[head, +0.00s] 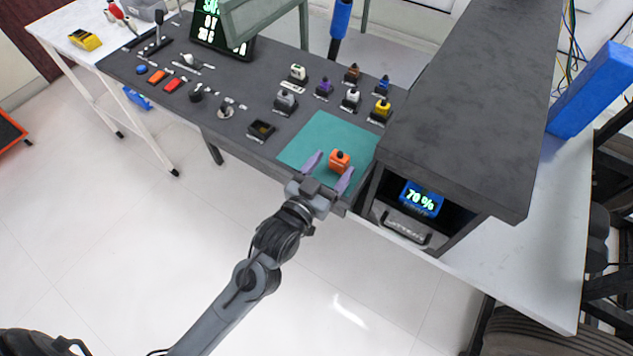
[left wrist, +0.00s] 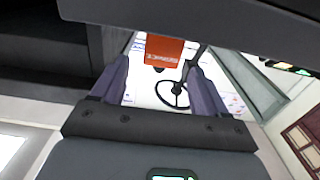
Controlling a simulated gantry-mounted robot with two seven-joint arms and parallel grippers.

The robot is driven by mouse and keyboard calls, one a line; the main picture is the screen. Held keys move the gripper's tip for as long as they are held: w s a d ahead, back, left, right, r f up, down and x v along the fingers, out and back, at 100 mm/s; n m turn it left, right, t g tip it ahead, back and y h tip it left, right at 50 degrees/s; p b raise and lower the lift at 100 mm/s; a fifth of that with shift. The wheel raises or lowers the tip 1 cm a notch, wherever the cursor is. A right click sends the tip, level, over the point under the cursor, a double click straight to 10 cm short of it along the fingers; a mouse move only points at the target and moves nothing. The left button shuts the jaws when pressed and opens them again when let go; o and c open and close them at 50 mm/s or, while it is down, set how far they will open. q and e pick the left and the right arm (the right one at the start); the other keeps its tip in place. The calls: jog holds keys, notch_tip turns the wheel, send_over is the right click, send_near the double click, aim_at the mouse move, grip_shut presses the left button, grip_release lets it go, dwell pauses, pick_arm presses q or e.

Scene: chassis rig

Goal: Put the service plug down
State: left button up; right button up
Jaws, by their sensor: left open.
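The service plug, an orange block with a dark knob on top (head: 340,157), is over the front part of the teal mat (head: 318,137) on the dark bench. It looks upright and resting on the mat. My left gripper (head: 331,166) is open, with one purple-grey finger on each side of the plug. In the left wrist view the orange plug (left wrist: 164,49) shows between the spread fingers, with a gap to each side. The plug's lower edge is partly hidden by the gripper in the head view. My right gripper is not in view.
Several coloured plugs (head: 324,88) stand behind the mat. An empty dark socket (head: 261,130) lies left of it. A monitor (head: 221,30) is at the back.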

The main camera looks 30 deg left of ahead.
pick_arm(q)
jog(key=s+a+f+g, duration=0.1)
jog(key=s+f+g, duration=0.3)
jog(key=s, duration=0.4)
jog(key=s+a+f+g, duration=0.2)
jog(key=s+f+g, duration=0.3)
jog(key=s, duration=0.3)
jog(key=s+a+f+m+g+y+p, duration=0.1)
jog(key=s+a+f+g, duration=0.1)
jog(key=s+f+g, duration=0.3)
jog(key=s+f, duration=0.2)
jog(key=s, duration=0.1)
jog(key=shift+s, duration=0.4)
jog(key=shift+d+r, duration=0.1)
notch_tip(320, 180, up, 48)
jog(key=p, duration=4.8)
jog(key=shift+r, duration=0.2)
jog(key=shift+f, duration=0.1)
